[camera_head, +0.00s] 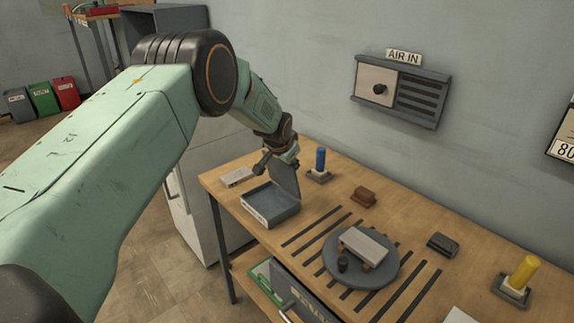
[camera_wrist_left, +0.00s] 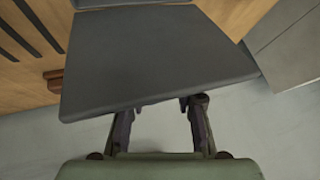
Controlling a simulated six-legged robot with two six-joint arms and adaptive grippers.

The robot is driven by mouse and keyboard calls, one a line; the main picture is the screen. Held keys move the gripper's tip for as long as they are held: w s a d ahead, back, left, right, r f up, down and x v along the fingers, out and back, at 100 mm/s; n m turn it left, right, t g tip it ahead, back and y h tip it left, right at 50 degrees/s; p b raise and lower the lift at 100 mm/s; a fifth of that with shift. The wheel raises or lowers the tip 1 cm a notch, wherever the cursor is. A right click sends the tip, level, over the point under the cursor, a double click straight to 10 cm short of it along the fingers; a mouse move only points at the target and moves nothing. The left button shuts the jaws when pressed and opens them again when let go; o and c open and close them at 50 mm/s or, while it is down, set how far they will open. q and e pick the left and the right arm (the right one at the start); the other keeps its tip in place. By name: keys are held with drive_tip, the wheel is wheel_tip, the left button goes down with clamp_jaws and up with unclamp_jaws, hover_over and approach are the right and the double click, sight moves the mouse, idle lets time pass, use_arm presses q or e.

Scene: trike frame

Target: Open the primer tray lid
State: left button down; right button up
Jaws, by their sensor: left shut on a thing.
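The primer tray (camera_head: 270,209) is a shallow grey box near the left end of the wooden bench. Its grey lid (camera_head: 286,178) stands raised and tilted at the tray's back side, so the tray's inside shows. My left gripper (camera_head: 281,156) is above the tray, shut on the lid's upper edge. In the left wrist view, the lid (camera_wrist_left: 160,58) fills the middle as a flat dark plate. My left gripper's fingers (camera_wrist_left: 158,108) meet its near edge there; the fingertips are partly hidden. My right gripper is in neither view.
A blue cylinder on a stand (camera_head: 320,164) is close right of the lid. A brown block (camera_head: 364,196), a round turntable (camera_head: 360,279) with a pale block, and a yellow cylinder (camera_head: 523,272) stand farther right. A pale label plate (camera_head: 237,177) lies behind the tray's left side.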

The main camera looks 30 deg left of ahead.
use_arm(q)
drive_tip(key=shift+w+d+r, duration=0.1)
drive_tip(key=shift+w+r, duration=0.2)
drive_tip(key=shift+w, duration=0.05)
drive_tip(key=c, duration=1.4)
unclamp_jaws()
drive_tip(key=shift+o, duration=1.4)
drive_tip(key=shift+s+d+f, duration=0.1)
drive_tip(key=shift+o, duration=0.4)
drive_tip(key=shift+f, duration=0.1)
drive_tip(key=shift+s, duration=0.1)
